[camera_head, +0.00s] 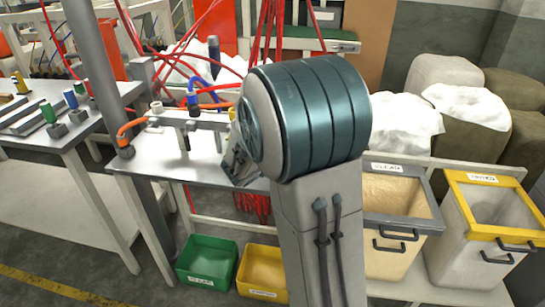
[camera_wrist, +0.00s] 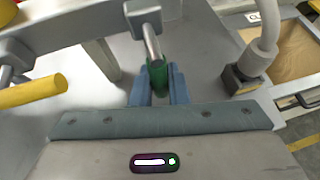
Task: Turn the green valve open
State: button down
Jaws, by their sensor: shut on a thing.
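The green valve handle (camera_wrist: 157,78) shows in the middle of the wrist view, below a grey metal stem (camera_wrist: 152,42) that comes from a block on a grey bar. My gripper (camera_wrist: 160,72) has its two blue fingers on either side of the green handle and is shut on it. The lower end of the handle reaches down between the fingers. In the head view my arm covers the green valve and the gripper.
A yellow handle (camera_wrist: 32,92) lies left of my gripper, and a grey post (camera_wrist: 258,55) stands at right. In the head view, a blue handle (camera_head: 191,98) is on the metal bench (camera_head: 150,170). Green (camera_head: 206,262) and yellow (camera_head: 262,272) bins stand below.

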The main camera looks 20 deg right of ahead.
jog(key=shift+a+f, duration=0.1)
jog(key=c, duration=1.4)
grip_release()
jog(key=p+v, duration=0.2)
jog(key=v, duration=1.1)
jog(key=shift+s+a+r, duration=0.2)
jog(key=shift+r, duration=0.15)
jog(key=s+d+r+m+g+y+p, duration=0.25)
jog(key=s+m+g+p, duration=0.3)
jog(key=s+m, duration=0.6)
jog(key=s+a+r+m+y+p, duration=0.5)
jog(key=s+a+m+y, duration=0.1)
jog(key=m, duration=0.9)
jog(key=shift+s+a+r+g, duration=0.3)
jog(key=shift+a+g, duration=0.05)
